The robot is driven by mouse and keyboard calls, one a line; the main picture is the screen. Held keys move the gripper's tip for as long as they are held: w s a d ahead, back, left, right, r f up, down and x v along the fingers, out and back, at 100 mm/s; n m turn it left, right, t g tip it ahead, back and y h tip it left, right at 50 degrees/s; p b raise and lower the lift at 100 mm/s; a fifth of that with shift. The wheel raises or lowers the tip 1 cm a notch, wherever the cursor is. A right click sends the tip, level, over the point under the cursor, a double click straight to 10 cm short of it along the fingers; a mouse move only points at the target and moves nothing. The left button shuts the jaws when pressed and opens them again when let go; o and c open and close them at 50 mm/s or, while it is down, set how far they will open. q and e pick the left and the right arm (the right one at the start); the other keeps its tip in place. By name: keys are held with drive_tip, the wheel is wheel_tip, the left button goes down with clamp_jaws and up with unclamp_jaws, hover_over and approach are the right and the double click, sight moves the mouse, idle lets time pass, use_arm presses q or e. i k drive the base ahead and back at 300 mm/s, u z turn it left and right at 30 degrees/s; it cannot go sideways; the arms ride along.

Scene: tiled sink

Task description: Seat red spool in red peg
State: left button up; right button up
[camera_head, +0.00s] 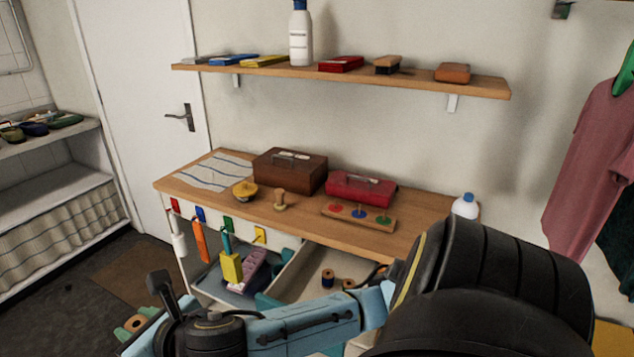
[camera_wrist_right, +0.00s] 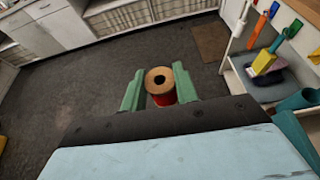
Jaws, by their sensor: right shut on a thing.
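The red spool (camera_wrist_right: 161,96), with a pale wooden top and a dark centre hole, stands between the two green fingers of my right gripper (camera_wrist_right: 158,92) in the wrist view. The gripper is shut on it and holds it above the dark floor. In the head view my right gripper (camera_head: 133,324) is at the lower left, with the spool's round end (camera_head: 135,323) between its fingers. The wooden peg board (camera_head: 366,222) lies on the worktop; its red peg (camera_head: 336,208) is the leftmost, beside blue and green ones. My left gripper is not in view.
An open drawer (camera_head: 318,262) below the worktop (camera_head: 232,198) holds more spools (camera_head: 328,277). A red toolbox (camera_head: 361,188) and a brown box (camera_head: 290,171) stand behind the board. Tools (camera_head: 231,267) hang at the bench front. My right arm hides the lower right.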

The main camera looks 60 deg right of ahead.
sight(335, 207)
drive_tip(key=z, duration=0.55)
drive_tip(key=i, duration=1.35)
drive_tip(key=z, duration=1.75)
drive_tip(key=i, duration=0.65)
drive_tip(key=z, duration=0.65)
